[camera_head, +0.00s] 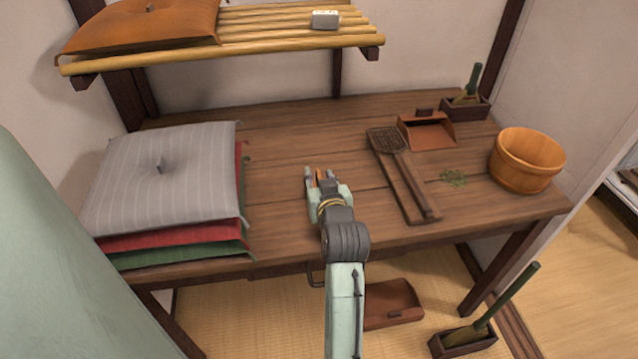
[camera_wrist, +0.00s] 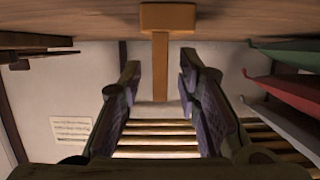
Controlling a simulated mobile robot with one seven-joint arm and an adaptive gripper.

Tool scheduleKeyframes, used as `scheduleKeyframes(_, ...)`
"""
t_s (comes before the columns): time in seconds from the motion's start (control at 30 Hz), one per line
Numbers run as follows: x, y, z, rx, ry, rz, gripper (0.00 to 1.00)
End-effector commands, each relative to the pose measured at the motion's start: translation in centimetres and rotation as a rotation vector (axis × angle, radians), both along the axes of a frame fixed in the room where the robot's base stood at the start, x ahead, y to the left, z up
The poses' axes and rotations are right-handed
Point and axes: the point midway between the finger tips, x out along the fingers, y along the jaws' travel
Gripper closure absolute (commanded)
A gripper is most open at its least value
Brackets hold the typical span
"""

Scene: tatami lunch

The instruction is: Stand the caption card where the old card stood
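My gripper (camera_head: 320,178) is low over the middle of the wooden table. Its fingers (camera_wrist: 160,90) are open, and the wrist picture looks upside down. An orange-brown wooden piece with a narrow post (camera_wrist: 159,70) shows between the fingers, with gaps on both sides; a bit of orange also shows there in the head view. A pale card with lines of writing (camera_wrist: 72,131) appears against the wall at the left of the wrist view. A small whitish block with dark marks (camera_head: 325,19) sits on the slatted shelf. I cannot tell which of these is the caption card.
Stacked cushions (camera_head: 160,185) fill the table's left. The slatted shelf (camera_head: 270,38) hangs above the back. Table behind my gripper is clear.

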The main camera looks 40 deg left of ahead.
Motion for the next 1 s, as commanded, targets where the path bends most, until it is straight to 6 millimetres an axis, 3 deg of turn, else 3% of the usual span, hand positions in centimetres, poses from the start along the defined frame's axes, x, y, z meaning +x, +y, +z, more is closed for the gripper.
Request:
scheduleKeyframes(0.13,-0.01,-0.03,-0.01,0.000,0.000,0.000,0.69)
scheduleKeyframes(0.6,-0.04,-0.03,0.00,0.000,0.000,0.000,1.00)
scheduleKeyframes(1.0,-0.04,-0.03,0.03,0.000,0.000,0.000,1.00)
